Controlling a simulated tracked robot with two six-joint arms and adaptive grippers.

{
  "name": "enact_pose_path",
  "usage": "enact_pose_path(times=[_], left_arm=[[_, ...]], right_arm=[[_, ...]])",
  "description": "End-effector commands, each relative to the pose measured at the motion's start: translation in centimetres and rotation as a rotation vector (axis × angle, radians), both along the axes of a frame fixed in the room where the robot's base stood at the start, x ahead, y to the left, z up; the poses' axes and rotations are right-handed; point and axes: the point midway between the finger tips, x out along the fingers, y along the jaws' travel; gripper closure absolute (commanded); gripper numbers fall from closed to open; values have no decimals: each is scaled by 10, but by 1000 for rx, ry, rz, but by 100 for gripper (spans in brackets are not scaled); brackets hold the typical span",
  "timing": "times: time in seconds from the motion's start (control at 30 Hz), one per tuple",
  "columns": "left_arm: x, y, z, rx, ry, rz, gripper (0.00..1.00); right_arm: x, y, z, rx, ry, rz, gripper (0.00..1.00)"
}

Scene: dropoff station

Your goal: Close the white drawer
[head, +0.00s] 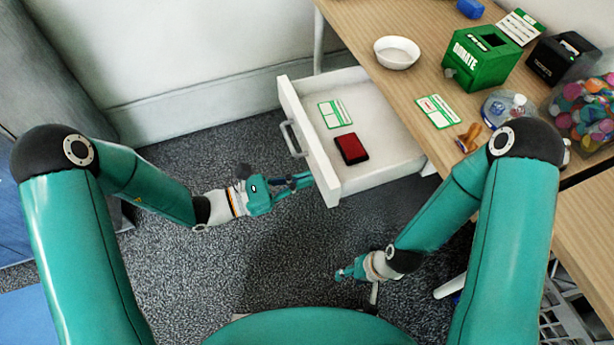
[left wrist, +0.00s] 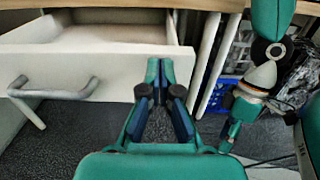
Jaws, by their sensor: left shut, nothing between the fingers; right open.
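The white drawer (head: 382,178) is pulled out from under the wooden table, with a grey bar handle (head: 291,138) on its front. In the left wrist view the drawer front (left wrist: 90,66) and handle (left wrist: 50,93) are at the left. My left gripper (head: 308,180) is shut and empty, its tips close to the drawer front near its lower right end; I cannot tell if they touch. It also shows in the left wrist view (left wrist: 160,68), to the right of the handle. My right gripper (head: 342,273) is open and low over the carpet, away from the drawer.
Inside the drawer lie a green-and-white card (head: 335,113) and a red stamp pad (head: 351,149). The table (head: 400,90) carries a white bowl (head: 397,52), a green donation box (head: 482,58) and a wooden stamp (head: 468,137). Carpet around the drawer front is clear.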

Motion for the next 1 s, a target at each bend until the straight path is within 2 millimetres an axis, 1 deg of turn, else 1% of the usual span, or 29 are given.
enact_pose_path(times=[0.03,0.1,0.27,0.5,0.53,0.6,0.77,0.87,1.0], left_arm=[[1,-7,0,0,0,-3,100],[4,-13,-1,0,1,-2,100],[6,-19,0,0,0,-1,100],[6,-19,0,0,1,0,100],[8,-7,0,1,0,6,100],[7,-16,0,0,1,-2,100],[8,-27,0,0,0,-7,100],[10,-38,0,0,0,-10,100],[16,-60,-1,-1,0,-12,100]], right_arm=[[0,0,-1,0,0,0,51],[0,0,-1,0,0,0,51],[0,0,-1,0,0,0,51],[0,0,-1,0,0,0,51],[-1,2,-1,1,1,7,51],[0,0,-1,0,0,0,51],[0,0,-2,0,0,0,51],[0,0,-2,0,0,0,51],[0,0,-4,0,0,0,51]])
